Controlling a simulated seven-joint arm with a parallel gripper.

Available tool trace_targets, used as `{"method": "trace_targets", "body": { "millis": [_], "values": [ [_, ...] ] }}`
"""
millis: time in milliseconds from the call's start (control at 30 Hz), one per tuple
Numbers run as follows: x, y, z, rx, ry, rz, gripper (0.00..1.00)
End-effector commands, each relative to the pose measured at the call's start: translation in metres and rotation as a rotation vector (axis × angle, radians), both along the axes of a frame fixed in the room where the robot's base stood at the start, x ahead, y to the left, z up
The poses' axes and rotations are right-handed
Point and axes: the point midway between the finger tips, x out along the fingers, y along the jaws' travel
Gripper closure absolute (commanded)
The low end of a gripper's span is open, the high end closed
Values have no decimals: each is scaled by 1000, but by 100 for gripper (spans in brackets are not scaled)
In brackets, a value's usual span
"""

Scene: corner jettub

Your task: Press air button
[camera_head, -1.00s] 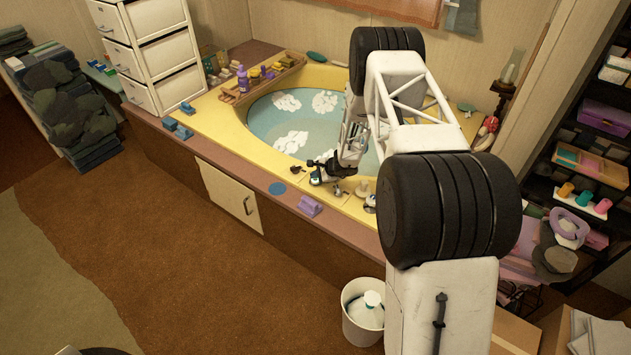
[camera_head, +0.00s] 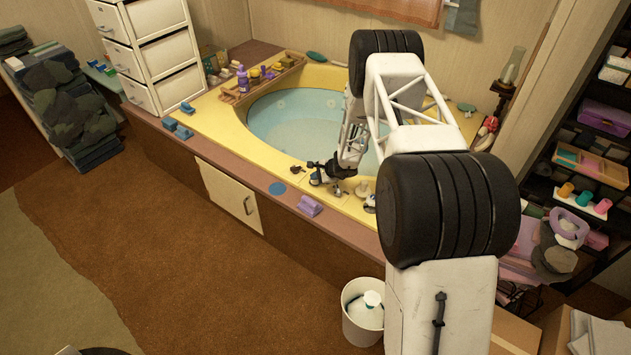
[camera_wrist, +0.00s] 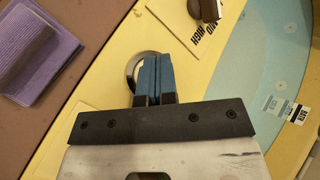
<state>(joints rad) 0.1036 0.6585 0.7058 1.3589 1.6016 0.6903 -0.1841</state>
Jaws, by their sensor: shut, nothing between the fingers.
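My gripper (camera_head: 331,168) is over the near yellow rim of the tub (camera_head: 222,127). In the wrist view its two blue fingers (camera_wrist: 155,70) are closed together, with nothing held. A round metal-ringed button (camera_wrist: 132,70) sits at the fingertips, mostly hidden behind them. I cannot read its label or tell whether the fingers touch it. A label plate (camera_wrist: 200,30) with dark lettering, partly reading "HIGH", lies beside it, with a brown knob (camera_wrist: 208,8) at the top edge.
More small fittings (camera_head: 361,188) stand on the rim to the right. The tub water (camera_head: 300,115) lies beyond.

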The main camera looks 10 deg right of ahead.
Motion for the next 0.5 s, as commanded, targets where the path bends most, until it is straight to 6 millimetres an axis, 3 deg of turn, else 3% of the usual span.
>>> {"method": "trace_targets", "body": {
  "millis": [500],
  "values": [
    [-1, 0, 15, 0, 0, 0, 100]
  ]
}}
